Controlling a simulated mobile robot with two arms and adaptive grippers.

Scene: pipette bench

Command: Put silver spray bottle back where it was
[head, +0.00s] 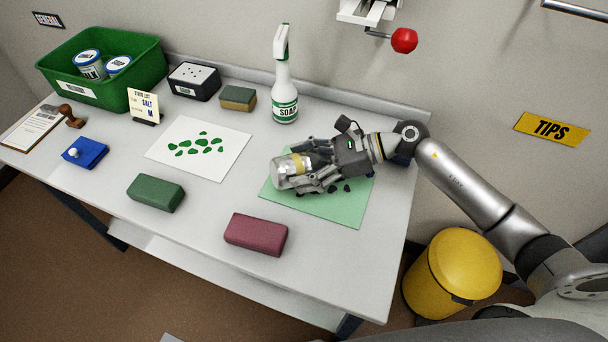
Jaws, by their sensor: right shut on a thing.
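My right gripper (308,165) reaches in from the right, over the light green mat. Its fingers are closed around a silver, shiny cylindrical thing with a yellow band (284,173), which looks like the silver spray bottle. It is tilted well over, its broad end pointing left. The fingers hide much of it, and I cannot make out a spray head. Whether it touches the mat is unclear. A white spray bottle labelled SOAP (285,92) stands upright behind the gripper. My left gripper is not in view.
The green mat (345,211) bears small dark bits. White paper with green blobs (165,148), a green block (155,193) and a maroon block (256,235) lie nearby. A green bin (130,84) with cans and a black box (194,82) stand back left. A yellow bin (450,270) stands beside the table.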

